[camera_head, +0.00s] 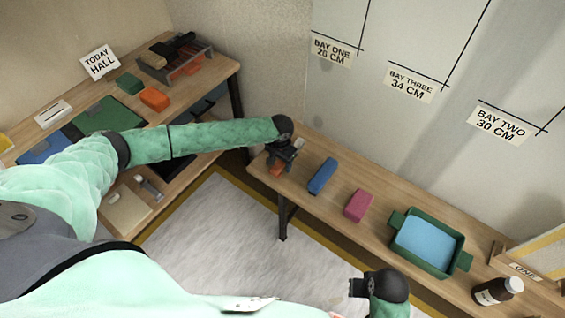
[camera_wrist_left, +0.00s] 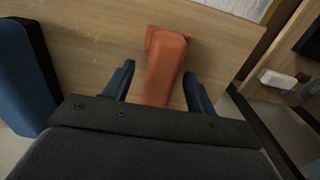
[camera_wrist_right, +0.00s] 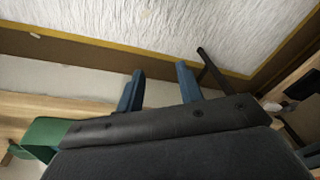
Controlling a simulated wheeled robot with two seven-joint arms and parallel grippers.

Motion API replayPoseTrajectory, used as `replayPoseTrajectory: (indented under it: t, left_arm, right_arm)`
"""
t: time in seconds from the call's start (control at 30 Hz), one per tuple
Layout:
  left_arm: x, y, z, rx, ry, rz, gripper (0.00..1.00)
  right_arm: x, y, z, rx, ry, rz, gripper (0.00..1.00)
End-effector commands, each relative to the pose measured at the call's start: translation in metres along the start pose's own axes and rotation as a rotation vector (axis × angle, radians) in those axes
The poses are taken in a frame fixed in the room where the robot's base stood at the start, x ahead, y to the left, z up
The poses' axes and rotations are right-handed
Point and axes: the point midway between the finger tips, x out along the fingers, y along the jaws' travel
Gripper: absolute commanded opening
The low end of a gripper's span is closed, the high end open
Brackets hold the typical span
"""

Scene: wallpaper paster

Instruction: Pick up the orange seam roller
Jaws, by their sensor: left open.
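The orange seam roller (camera_head: 277,168) lies near the left end of the long wooden bench, mostly hidden by my left gripper in the head view. In the left wrist view the roller (camera_wrist_left: 165,68) shows as an orange handle with a wider far end. My left gripper (camera_head: 285,160) is open over it. Its two fingers stand on either side of the handle in the wrist view, with a gap on each side; how far down they reach is unclear. My right gripper (camera_wrist_right: 160,70) is open and empty, off the front edge of the bench.
On the bench to the right lie a blue block (camera_head: 322,176), a pink block (camera_head: 358,205), a green tray (camera_head: 399,249) of blue liquid and a brown bottle (camera_head: 494,291). The side table (camera_head: 222,72) at left holds an orange block (camera_head: 154,98), a green block (camera_head: 129,84) and a rack.

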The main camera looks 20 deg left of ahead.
Motion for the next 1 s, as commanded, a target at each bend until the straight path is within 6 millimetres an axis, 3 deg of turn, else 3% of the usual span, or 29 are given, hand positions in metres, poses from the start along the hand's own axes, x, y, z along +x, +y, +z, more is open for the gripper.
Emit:
replayPoseTrajectory:
  t: [0.03,0.27,0.73,1.0]
  left_arm:
    - [0.0,0.0,0.0,0.0,0.0,0.0,0.5]
    - [0.0,0.0,0.0,0.0,0.0,0.0,0.08]
    - [-0.003,-0.001,-0.001,-0.001,0.002,0.0,0.08]
    - [-0.048,0.004,-0.001,0.001,0.003,0.002,0.08]
  right_arm:
    - [0.0,0.0,0.0,0.0,0.0,0.0,0.36]
    - [0.0,0.0,0.0,0.0,0.0,0.0,0.36]
    - [0.011,0.001,0.002,0.0,0.0,0.0,0.36]
    - [-0.04,-0.003,0.005,0.001,0.008,-0.006,0.36]
